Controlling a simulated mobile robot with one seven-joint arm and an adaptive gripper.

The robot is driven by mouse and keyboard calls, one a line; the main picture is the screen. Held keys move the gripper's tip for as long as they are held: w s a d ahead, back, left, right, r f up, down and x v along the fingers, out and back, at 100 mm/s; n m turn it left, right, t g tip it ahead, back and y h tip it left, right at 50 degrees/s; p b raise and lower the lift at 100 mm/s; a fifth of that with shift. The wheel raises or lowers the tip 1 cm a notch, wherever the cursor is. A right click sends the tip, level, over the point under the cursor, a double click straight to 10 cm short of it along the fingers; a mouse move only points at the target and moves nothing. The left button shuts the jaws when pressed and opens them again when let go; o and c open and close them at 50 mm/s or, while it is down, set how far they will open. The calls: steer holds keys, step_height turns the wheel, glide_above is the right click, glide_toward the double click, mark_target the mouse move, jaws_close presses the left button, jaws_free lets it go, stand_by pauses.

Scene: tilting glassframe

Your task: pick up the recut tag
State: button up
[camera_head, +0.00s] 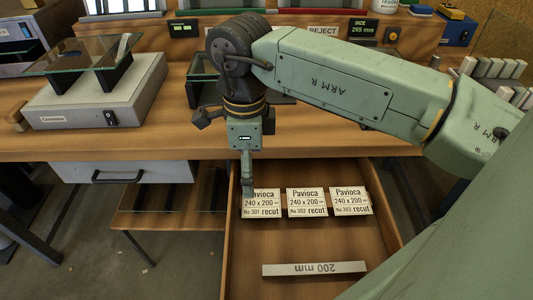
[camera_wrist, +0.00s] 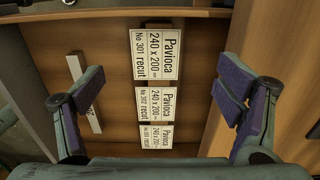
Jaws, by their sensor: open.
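Three white recut tags printed "Pavioca 240 x 200" lie in a row in the open wooden drawer: No 301 (camera_head: 264,203) at left, No 302 (camera_head: 307,202) in the middle and No 303 (camera_head: 350,201) at right. In the wrist view, No 301 (camera_wrist: 158,54) is at the top, No 302 (camera_wrist: 156,103) below it and No 303 (camera_wrist: 156,136) lowest. My gripper (camera_head: 247,186) points down at the left edge of No 301 in the head view. In the wrist view my gripper (camera_wrist: 165,105) is open and empty, fingers either side of the tag row.
The drawer walls bound the space. The bench top (camera_head: 330,139) is just behind. A grey device with a glass plate (camera_head: 95,95) stands at left.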

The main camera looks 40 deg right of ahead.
mark_target(252, 203)
step_height(252, 203, down, 3)
steer(key=shift+a+f, duration=0.15)
steer(key=shift+f, duration=0.05)
steer(key=f, duration=0.1)
steer(key=f+p, duration=0.1)
steer(key=f, duration=0.1)
steer(key=f+p, duration=0.1)
steer(key=shift+s+f, duration=0.4)
steer(key=shift+f, duration=0.4)
steer(key=shift+f+b, duration=0.2)
steer(key=shift+b, duration=0.4)
steer(key=c, duration=0.8)
